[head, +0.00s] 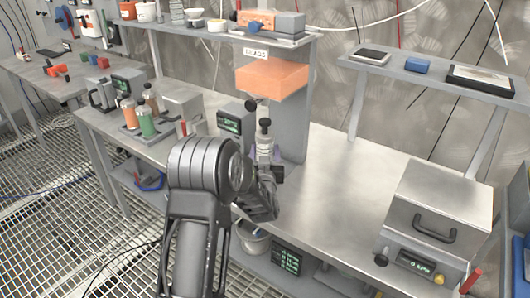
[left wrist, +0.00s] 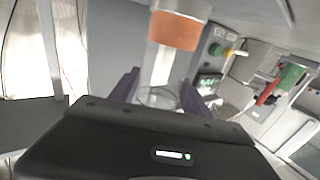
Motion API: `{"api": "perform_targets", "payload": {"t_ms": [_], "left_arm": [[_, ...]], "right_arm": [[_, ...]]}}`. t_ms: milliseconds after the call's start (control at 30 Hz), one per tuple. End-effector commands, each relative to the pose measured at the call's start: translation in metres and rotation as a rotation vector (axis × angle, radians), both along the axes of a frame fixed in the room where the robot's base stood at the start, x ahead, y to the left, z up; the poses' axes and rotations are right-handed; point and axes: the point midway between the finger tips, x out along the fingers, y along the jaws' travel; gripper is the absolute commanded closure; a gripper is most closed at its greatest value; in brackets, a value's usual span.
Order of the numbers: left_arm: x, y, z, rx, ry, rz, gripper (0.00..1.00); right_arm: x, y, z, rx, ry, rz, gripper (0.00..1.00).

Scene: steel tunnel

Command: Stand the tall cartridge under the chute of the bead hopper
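The bead hopper (head: 272,78), an orange block labelled BEADS, is fixed to a grey upright above the bench. A black knob (head: 265,123) shows below it. A clear tall cartridge (head: 264,146) seems upright below the hopper, between the purple-edged fingers of my left gripper (head: 265,157). In the left wrist view, the clear round rim of the cartridge (left wrist: 160,97) lies between my left gripper's fingers (left wrist: 158,92), which seem to touch both sides. An orange-ended part (left wrist: 176,30), likely of the hopper, hangs above. The cartridge's foot is hidden by my gripper. My right gripper is out of view.
A rack (head: 142,132) with orange, green and brown cartridges stands left on the bench. A small display box (head: 234,125) is just left of the gripper. A steel box (head: 437,208) stands right. The bench top (head: 340,180) between is clear.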

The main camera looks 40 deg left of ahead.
Motion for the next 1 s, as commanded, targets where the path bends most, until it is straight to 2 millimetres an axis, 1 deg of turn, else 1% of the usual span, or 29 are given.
{"api": "perform_targets", "payload": {"t_ms": [33,200,233,467,600,633,767,1000], "left_arm": [[0.000,0.000,0.000,0.000,0.000,0.000,0.40],[0.000,0.000,0.000,0.000,0.000,0.000,0.26],[0.000,0.000,0.000,0.000,0.000,0.000,0.25],[0.000,0.000,0.001,0.000,0.000,0.000,0.25],[0.000,0.000,0.006,0.000,0.000,0.000,0.25],[-0.002,-0.002,0.003,-0.001,0.001,0.000,0.25],[-0.016,-0.012,0.002,-0.001,0.000,-0.001,0.25],[-0.057,-0.041,0.002,-0.002,0.000,-0.002,0.25]], "right_arm": [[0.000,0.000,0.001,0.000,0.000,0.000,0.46],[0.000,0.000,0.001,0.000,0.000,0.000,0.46],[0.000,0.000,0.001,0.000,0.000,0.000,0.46],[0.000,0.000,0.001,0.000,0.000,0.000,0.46],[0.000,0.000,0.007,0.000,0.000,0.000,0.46],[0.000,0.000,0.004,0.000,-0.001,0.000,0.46],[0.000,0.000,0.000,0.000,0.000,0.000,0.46],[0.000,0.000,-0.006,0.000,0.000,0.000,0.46]]}}
